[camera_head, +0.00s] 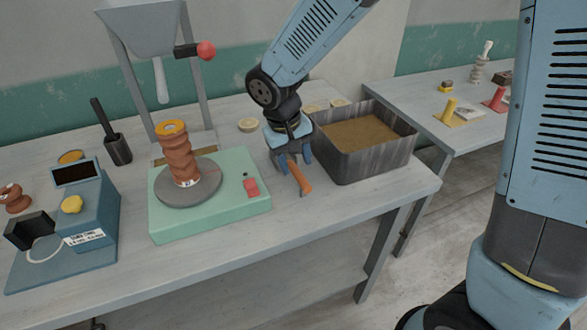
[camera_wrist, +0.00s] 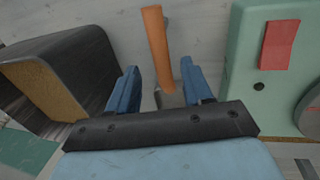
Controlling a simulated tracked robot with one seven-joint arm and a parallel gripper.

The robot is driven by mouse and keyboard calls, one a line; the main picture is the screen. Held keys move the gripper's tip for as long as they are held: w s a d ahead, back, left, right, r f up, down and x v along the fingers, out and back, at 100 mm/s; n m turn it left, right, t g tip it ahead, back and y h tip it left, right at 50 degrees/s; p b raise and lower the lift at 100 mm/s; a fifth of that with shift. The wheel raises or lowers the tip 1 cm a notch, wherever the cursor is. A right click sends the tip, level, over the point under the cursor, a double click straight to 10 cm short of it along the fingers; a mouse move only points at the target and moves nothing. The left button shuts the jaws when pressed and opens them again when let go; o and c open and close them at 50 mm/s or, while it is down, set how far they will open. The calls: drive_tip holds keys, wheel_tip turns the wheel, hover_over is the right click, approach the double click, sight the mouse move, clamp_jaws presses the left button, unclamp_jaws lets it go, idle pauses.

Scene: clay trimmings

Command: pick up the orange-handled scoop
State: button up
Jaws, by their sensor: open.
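The orange-handled scoop (camera_head: 300,178) lies on the grey table between the green-based machine and the metal bin. In the wrist view its orange handle (camera_wrist: 156,45) points away from my gripper, and a grey part of the scoop shows between the fingers. My gripper (camera_head: 296,160) is over the scoop, pointing down. In the wrist view my gripper (camera_wrist: 157,82) is open, with one blue finger on each side of the scoop and gaps beside it. Most of the scoop's head is hidden behind the gripper body. I cannot tell how far the fingertips are above the table.
The metal bin (camera_head: 378,167) of brown material stands close on the right. The green-based machine (camera_head: 215,220) with a clay column (camera_head: 180,165) stands on the left. A blue scale (camera_head: 90,215) stands at far left. Bare table (camera_head: 310,212) lies in front of the scoop.

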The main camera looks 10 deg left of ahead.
sight(297, 171)
drive_tip(key=shift+w+d+f, duration=0.1)
drive_tip(key=shift+d+f, duration=0.1)
drive_tip(key=shift+f, duration=1.05)
drive_tip(key=shift+w+d+f, duration=0.1)
drive_tip(key=shift+d+f, duration=0.1)
drive_tip(key=shift+f, duration=1.05)
drive_tip(key=shift+c, duration=0.5)
clamp_jaws()
